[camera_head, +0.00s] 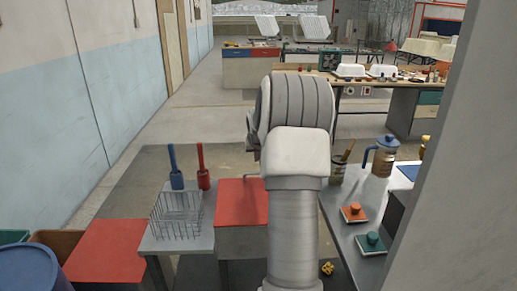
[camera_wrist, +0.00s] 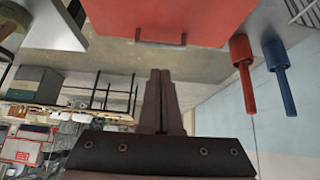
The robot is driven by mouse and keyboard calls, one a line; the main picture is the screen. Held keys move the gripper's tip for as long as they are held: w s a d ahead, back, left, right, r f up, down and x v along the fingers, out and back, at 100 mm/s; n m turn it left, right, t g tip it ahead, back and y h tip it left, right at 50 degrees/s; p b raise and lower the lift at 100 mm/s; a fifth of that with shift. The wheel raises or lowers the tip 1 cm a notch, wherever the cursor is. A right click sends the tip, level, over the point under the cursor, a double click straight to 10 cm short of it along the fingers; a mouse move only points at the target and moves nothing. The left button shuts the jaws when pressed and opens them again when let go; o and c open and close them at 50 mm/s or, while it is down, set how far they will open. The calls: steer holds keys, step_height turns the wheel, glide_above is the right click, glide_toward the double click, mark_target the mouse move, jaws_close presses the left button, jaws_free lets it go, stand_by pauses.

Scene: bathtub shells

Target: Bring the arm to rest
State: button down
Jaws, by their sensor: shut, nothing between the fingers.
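My arm rises through the middle of the head view, its grey and white links bent above the red-topped unit. My gripper (camera_wrist: 160,75) shows in the wrist view with its two dark fingers together and nothing between them. In the head view it is mostly hidden behind my arm. The wrist picture appears upside down. The red surface with a handle (camera_wrist: 165,20) lies beyond the fingertips, apart from them.
A wire basket (camera_head: 178,215), a blue brush-like tool (camera_head: 175,168) and a red one (camera_head: 203,167) stand on the left bench. A glass pot (camera_head: 380,158), an orange block (camera_head: 353,213) and a green block (camera_head: 370,242) are on the right bench. A grey post (camera_head: 455,180) stands right.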

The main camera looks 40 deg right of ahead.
steer(key=v, duration=0.6)
steer(key=shift+w, duration=0.1)
